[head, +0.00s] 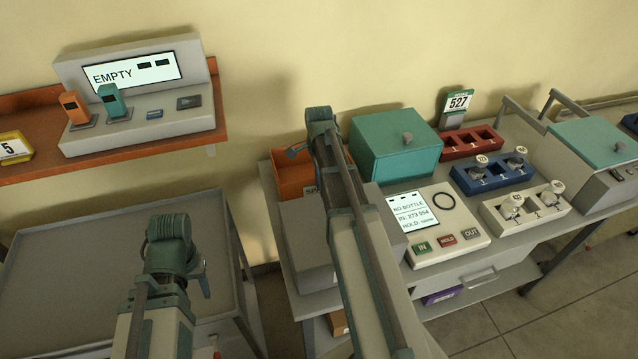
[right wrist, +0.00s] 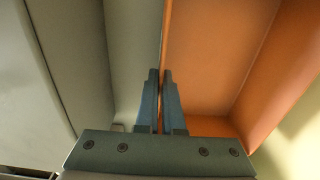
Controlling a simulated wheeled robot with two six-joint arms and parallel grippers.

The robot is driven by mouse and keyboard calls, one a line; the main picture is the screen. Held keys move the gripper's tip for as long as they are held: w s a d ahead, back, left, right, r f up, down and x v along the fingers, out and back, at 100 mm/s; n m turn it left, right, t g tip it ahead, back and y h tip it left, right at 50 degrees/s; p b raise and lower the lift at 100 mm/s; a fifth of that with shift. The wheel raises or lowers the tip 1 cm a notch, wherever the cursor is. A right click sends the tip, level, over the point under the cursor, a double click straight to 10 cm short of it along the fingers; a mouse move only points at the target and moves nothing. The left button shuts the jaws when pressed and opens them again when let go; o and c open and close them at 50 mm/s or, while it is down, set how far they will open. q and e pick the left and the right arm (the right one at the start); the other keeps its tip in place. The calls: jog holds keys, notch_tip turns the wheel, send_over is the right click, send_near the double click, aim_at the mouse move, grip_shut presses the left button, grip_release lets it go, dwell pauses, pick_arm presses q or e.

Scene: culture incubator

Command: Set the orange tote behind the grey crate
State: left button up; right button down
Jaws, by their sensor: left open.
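The orange tote (head: 290,180) is at the left back of the bench, directly behind the grey crate (head: 302,232) in the head view. The crate hides its lower part, so I cannot tell whether it rests on the bench. In the right wrist view the tote (right wrist: 217,75) is on the right and the grey crate (right wrist: 80,50) on the left. My right gripper (right wrist: 160,75) has its fingers nearly together, with the tote's crate-side wall between them. My left gripper (head: 168,228) is open and empty over the grey cart; its fingertips are unclear.
A teal-lidded box (head: 395,150) stands right of the tote. A bottle console (head: 435,225) and coloured racks (head: 490,175) fill the bench to the right. The grey cart (head: 70,270) has a bare top. An orange shelf (head: 30,165) holds a display unit.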

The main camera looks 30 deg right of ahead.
jog(key=c, duration=1.5)
grip_release()
jog(key=shift+f, duration=0.15)
jog(key=o, duration=0.5)
jog(key=shift+c, duration=0.2)
notch_tip(320, 180, up, 12)
jog(key=p, duration=1.2)
jog(key=shift+r, duration=0.25)
jog(key=shift+a, duration=0.1)
